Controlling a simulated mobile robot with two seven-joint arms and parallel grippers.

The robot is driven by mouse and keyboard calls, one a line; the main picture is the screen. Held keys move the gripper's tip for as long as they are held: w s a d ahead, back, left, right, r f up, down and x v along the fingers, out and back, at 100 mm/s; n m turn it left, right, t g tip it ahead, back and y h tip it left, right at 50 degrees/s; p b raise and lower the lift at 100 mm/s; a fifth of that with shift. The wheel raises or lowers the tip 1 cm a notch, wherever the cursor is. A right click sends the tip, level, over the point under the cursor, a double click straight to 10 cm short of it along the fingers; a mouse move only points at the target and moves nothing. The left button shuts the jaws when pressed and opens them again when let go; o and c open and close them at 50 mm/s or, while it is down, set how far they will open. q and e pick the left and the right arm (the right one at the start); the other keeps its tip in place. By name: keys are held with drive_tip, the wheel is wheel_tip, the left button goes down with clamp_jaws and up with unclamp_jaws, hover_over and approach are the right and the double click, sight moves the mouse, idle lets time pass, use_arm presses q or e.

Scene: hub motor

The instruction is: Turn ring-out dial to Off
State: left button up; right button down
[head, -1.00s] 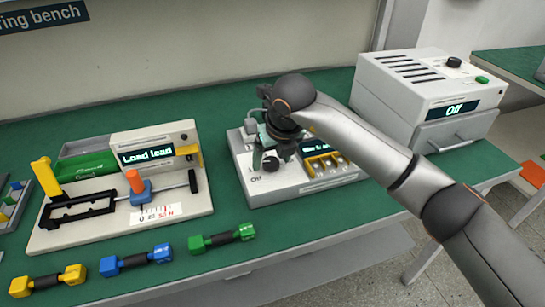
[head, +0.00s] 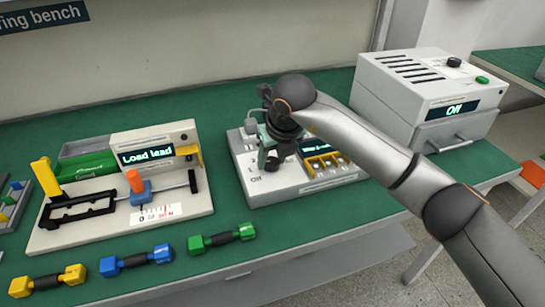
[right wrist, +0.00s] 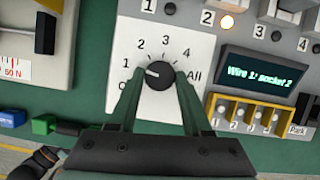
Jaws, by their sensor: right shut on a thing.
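The ring-out dial (right wrist: 159,75) is a round black knob on a white plate marked 1, 2, 3, 4 and All, with a label starting with O at lower left, partly hidden by a finger. Its white pointer mark faces left and slightly up, roughly toward 1. My right gripper (right wrist: 158,76) has one green finger on each side of the knob and is shut on it. In the head view, the dial (head: 271,163) sits on the grey tester box (head: 285,190), under my right gripper (head: 268,155). My left gripper is not in view.
The tester's screen (right wrist: 258,76) reads "Wire 1: socket 2", and lamp 2 (right wrist: 227,21) glows. A "Load lead" fixture (head: 120,195) stands left, a grey box reading Off (head: 425,95) right. Coloured dumbbell-shaped pieces (head: 135,260) lie in front.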

drive_tip(key=shift+n, duration=0.3)
drive_tip(key=n, duration=0.1)
drive_tip(key=n+y, duration=0.1)
drive_tip(key=shift+w+d+n+b, duration=0.15)
drive_tip(key=shift+n+b, duration=0.25)
drive_tip(key=shift+w+n+g+y, duration=0.1)
drive_tip(key=shift+n+g+y, duration=0.3)
drive_tip(key=shift+n, duration=0.7)
drive_tip(key=shift+n+g+y, duration=0.2)
drive_tip(key=shift+n+g, duration=0.3)
drive_tip(key=shift+n, duration=0.6)
drive_tip(key=shift+c, duration=1.7)
unclamp_jaws()
drive_tip(key=shift+r, duration=0.1)
drive_tip(key=p+v, duration=0.1)
drive_tip(key=v, duration=1.1)
drive_tip(key=shift+d+r, duration=0.15)
drive_tip(key=shift+r, duration=0.05)
